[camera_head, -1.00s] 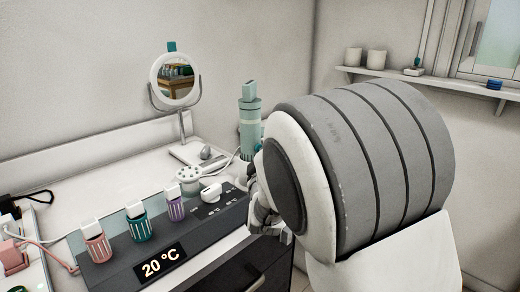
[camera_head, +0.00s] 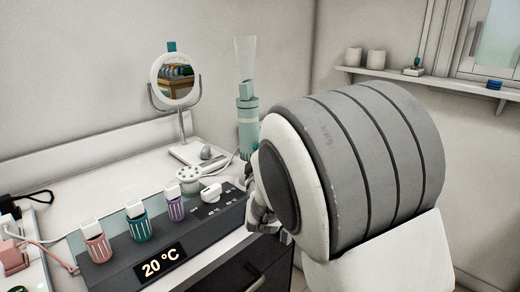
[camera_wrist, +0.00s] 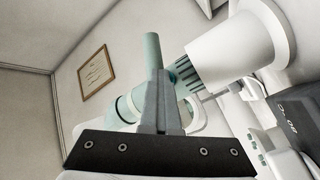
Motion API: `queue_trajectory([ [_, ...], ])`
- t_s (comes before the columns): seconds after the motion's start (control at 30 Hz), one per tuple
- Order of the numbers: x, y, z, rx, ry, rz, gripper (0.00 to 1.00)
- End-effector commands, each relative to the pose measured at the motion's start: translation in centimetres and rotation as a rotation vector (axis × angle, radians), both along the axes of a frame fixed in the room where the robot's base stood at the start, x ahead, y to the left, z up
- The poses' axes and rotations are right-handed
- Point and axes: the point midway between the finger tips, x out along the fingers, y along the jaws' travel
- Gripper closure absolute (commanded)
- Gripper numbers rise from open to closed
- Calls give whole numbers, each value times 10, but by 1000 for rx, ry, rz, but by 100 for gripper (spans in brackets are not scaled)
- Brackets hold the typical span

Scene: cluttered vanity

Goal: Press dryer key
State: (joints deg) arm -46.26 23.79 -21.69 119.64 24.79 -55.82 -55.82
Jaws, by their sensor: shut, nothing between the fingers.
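The teal hair dryer (camera_head: 248,125) stands upright behind the dark control panel (camera_head: 205,235), nozzle up, with a pale translucent plume above the nozzle. Its key is hidden in the head view, and I cannot pick it out in the wrist view. My gripper's fingers (camera_wrist: 160,100) are shut and empty, in front of teal dryer parts (camera_wrist: 128,108) in the wrist view. I cannot tell whether the fingertips touch the dryer. In the head view my arm hides the fingertips.
Pink (camera_head: 96,243), teal (camera_head: 138,224) and purple (camera_head: 175,206) striped holders line the panel beside a white knob (camera_head: 211,192). The display (camera_head: 160,263) reads 20 °C. A round mirror (camera_head: 175,78) and a white slotted piece (camera_head: 188,176) stand behind. A drawer front lies below the panel.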

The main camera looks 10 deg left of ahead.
Motion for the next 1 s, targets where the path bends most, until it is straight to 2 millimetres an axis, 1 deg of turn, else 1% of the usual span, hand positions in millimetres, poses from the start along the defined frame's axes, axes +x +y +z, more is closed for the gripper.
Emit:
queue_trajectory([
  [0.2,-2,-1,-1,0,2,1,100],
  [0.57,-13,-16,-1,0,1,1,100],
  [0.87,-13,-17,0,0,0,0,100],
  [1.0,-17,-23,-1,1,1,-2,100],
])
